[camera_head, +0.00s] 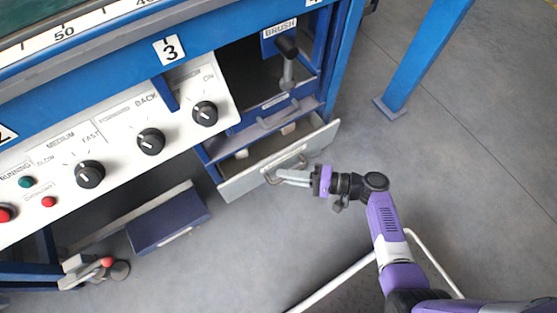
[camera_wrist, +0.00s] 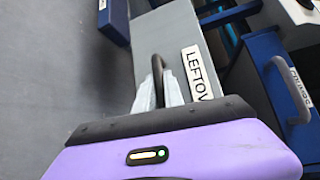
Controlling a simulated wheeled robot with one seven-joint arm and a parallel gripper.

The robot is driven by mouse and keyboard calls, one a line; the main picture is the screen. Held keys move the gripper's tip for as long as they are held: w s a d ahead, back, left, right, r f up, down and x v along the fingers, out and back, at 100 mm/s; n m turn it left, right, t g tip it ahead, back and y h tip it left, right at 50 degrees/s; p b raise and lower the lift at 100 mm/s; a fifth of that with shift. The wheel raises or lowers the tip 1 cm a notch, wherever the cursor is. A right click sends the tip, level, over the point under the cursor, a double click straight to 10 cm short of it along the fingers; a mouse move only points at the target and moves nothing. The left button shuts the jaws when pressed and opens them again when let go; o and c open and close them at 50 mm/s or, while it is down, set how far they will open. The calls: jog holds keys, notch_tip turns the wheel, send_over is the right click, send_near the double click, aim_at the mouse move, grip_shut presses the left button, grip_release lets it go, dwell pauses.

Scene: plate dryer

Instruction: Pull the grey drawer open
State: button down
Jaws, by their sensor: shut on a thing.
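The grey drawer (camera_head: 240,184) stands partly pulled out of the blue cabinet, below the slot marked BRUSH, and its open inside shows from above. In the wrist view its grey front (camera_wrist: 168,32) carries a label that reads "LEFTOV", cut off by my gripper. A dark bar handle (camera_wrist: 157,66) is fixed to that front. My gripper (camera_head: 279,175) is at the drawer front with its fingers shut on the handle; in the wrist view the pale fingertips (camera_wrist: 158,92) lie on both sides of it. Part of the handle is hidden by the fingers.
A blue drawer with a grey handle (camera_wrist: 292,88) sits beside the grey one. A control panel (camera_head: 122,122) with black knobs is at left. A dark blue box-like drawer (camera_head: 155,218) juts out lower left. A blue leg (camera_head: 424,52) stands at right.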

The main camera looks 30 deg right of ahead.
jog(key=s+p, duration=0.3)
jog(key=s, duration=1.5)
jog(key=shift+s, duration=0.2)
jog(key=shift+d, duration=0.1)
jog(key=c, duration=1.7)
grip_release()
jog(key=p+v, duration=0.1)
jog(key=v, duration=0.6)
jog(key=shift+s+d, duration=0.25)
jog(key=shift+s, duration=0.05)
